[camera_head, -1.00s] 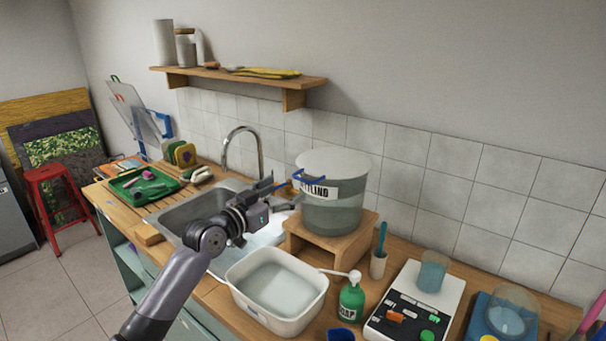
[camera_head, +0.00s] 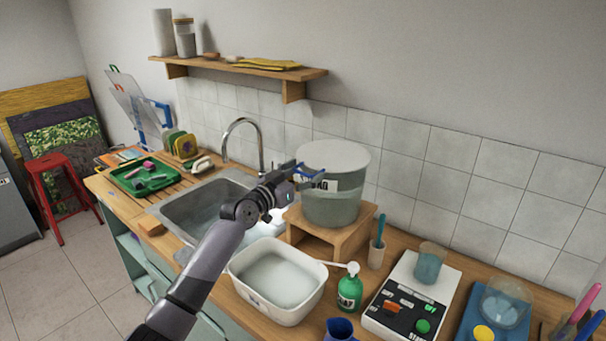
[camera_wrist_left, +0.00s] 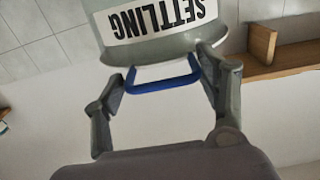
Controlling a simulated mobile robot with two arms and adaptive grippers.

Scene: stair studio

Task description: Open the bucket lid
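The bucket (camera_head: 333,210) is a translucent tub with a white lid (camera_head: 335,153) and a label; the lid looks closed. A blue handle (camera_head: 317,173) sticks out from the lid's front left edge. My left gripper (camera_head: 302,174) is at the handle and hides part of the label. In the left wrist view, which shows the bucket (camera_wrist_left: 185,42) upside down, the blue handle (camera_wrist_left: 163,84) lies between the two spread fingers (camera_wrist_left: 163,74). There are gaps beside the handle, so the gripper is open. My right gripper is not in view.
The bucket stands on a wooden riser (camera_head: 347,241). A white basin (camera_head: 277,283), a green soap bottle (camera_head: 349,292) and a scale (camera_head: 408,302) are in front and to the right. The sink (camera_head: 190,215) and tap (camera_head: 242,125) are to the left. A shelf (camera_head: 238,76) is above.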

